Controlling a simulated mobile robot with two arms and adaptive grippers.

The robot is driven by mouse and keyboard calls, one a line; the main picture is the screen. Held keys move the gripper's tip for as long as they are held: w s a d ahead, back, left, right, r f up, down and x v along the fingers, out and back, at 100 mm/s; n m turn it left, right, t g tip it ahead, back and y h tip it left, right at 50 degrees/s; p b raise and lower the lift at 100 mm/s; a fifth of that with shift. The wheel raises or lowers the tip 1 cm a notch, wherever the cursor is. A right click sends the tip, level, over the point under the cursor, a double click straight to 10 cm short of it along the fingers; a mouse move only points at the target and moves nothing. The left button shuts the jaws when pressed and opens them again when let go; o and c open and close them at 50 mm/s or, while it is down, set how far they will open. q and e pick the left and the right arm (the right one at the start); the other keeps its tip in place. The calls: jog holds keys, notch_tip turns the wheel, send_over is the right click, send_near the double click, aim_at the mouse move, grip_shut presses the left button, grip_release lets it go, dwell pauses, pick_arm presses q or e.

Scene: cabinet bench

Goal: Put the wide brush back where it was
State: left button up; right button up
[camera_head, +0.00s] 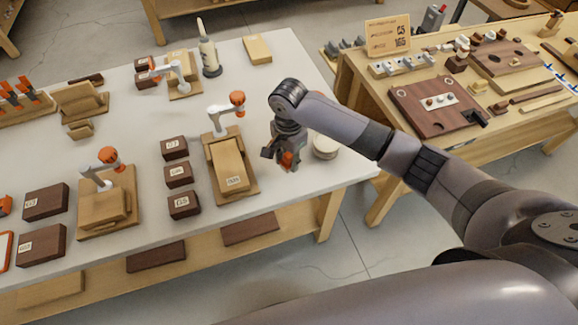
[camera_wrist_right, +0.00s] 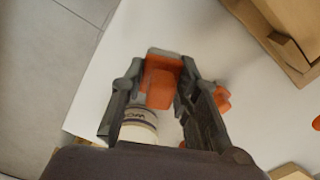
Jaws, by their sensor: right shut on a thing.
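My right gripper (camera_head: 285,158) is over the right end of the white table, shut on an orange piece that I take for the wide brush (camera_head: 287,159). In the right wrist view the wide brush (camera_wrist_right: 162,82) is a broad orange block between the fingers of the right gripper (camera_wrist_right: 160,88). Its bristles cannot be made out. A white round jar (camera_head: 326,147) stands just right of the gripper; a labelled white cylinder, likely this jar (camera_wrist_right: 138,132), shows partly behind the fingers in the wrist view. My left gripper is not in view.
A wooden jig with an orange-knobbed clamp (camera_head: 228,168) stands left of the gripper. Dark labelled blocks (camera_head: 178,176) stand farther left. A pale bottle (camera_head: 208,52) is at the back. The table's right edge (camera_head: 350,180) is close; a second bench (camera_head: 460,90) lies beyond a gap.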

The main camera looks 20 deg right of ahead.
aim_at(289, 168)
notch_tip(289, 168, down, 4)
jog(key=shift+r, duration=0.2)
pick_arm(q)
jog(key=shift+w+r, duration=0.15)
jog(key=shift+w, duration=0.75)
pick_arm(e)
jog(key=shift+f, duration=0.35)
jog(key=o, duration=1.1)
jog(key=shift+f, duration=0.1)
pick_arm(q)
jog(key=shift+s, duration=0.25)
pick_arm(e)
notch_tip(289, 168, up, 12)
jog(key=shift+r, duration=0.15)
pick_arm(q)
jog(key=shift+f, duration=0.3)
